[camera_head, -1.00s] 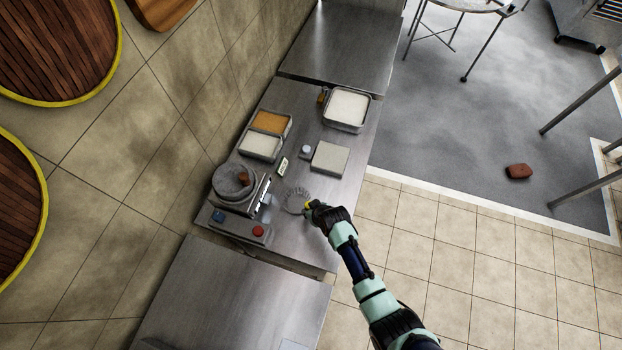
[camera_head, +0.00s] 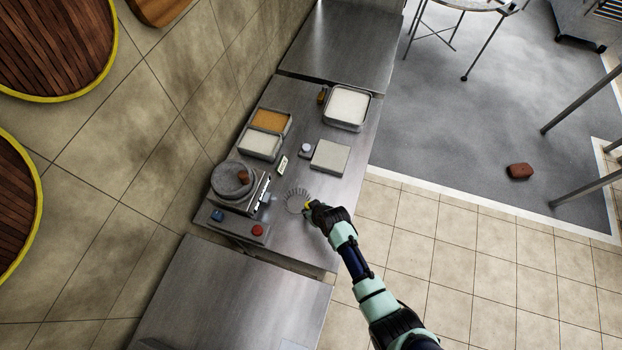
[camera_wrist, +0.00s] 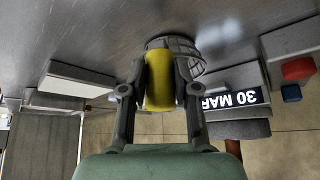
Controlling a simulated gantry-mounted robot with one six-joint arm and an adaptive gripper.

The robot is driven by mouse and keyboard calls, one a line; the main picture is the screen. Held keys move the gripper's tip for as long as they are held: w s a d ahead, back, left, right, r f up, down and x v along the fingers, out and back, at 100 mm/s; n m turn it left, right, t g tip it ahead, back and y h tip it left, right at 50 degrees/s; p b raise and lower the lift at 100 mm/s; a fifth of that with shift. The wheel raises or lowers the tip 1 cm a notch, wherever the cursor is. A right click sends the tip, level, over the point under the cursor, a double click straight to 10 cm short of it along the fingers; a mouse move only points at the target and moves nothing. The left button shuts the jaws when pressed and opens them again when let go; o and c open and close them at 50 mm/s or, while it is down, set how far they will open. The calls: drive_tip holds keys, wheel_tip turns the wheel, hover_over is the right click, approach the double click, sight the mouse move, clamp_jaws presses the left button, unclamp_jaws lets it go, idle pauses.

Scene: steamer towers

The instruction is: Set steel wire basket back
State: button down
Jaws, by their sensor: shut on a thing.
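The steel wire basket (camera_head: 296,198) is round, with thin wires, and is at the near part of the steel counter (camera_head: 310,232) in the head view. In the wrist view the basket (camera_wrist: 184,44) shows partly beyond my fingers. A yellow piece (camera_wrist: 160,88), which looks like its handle, sits between the fingers. My gripper (camera_head: 308,208) is shut on this handle; it also shows in the wrist view (camera_wrist: 160,80). The basket is at or just over the counter top; I cannot tell whether it touches. The fingers and handle hide part of it.
White blocks, including one (camera_head: 330,156), and filled trays (camera_head: 347,106) stand farther back.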

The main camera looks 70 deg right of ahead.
drive_tip(key=shift+f, duration=0.15)
drive_tip(key=c, duration=0.8)
unclamp_jaws()
drive_tip(key=shift+o, duration=0.2)
drive_tip(key=v, duration=1.2)
